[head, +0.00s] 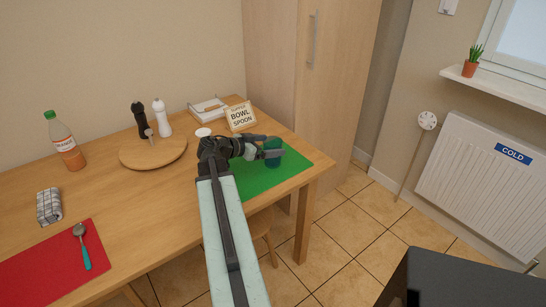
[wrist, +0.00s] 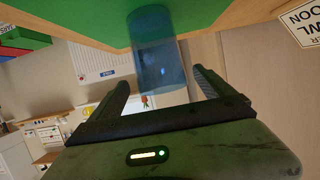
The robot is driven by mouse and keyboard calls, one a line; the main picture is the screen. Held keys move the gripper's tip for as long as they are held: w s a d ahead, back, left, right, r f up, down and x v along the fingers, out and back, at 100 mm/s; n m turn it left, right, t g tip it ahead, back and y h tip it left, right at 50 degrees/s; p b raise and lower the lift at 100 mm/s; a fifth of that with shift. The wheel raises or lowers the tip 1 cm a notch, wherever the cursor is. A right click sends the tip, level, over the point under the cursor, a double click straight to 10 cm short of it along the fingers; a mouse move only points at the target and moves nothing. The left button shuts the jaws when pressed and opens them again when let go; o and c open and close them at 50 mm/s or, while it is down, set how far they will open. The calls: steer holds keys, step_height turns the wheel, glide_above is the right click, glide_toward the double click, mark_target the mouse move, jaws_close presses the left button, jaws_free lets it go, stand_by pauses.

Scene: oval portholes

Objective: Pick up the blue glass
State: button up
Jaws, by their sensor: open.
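The blue glass (head: 272,162) stands on the green mat (head: 300,160) at the table's right end. In the wrist view the see-through blue glass (wrist: 153,45) hangs in the upper middle, as the picture is turned over, with the green mat (wrist: 80,22) above it. My gripper (head: 267,147) reaches to the glass from the left. In the wrist view my gripper (wrist: 161,77) is open, with one finger to each side of the near part of the glass. Contact between the fingers and glass cannot be made out.
A "bowl spoon" sign (head: 240,116) stands behind the mat. A round board (head: 140,155) with a dark mill (head: 139,118) and a white mill (head: 161,117) is to the left. An orange bottle (head: 65,142), folded cloth (head: 49,206) and red mat (head: 45,275) are farther left.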

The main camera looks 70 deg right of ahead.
mark_target(279, 144)
steer(key=b+x, duration=0.1)
steer(key=x, duration=0.4)
steer(key=shift+w, duration=0.1)
steer(key=c, duration=1.7)
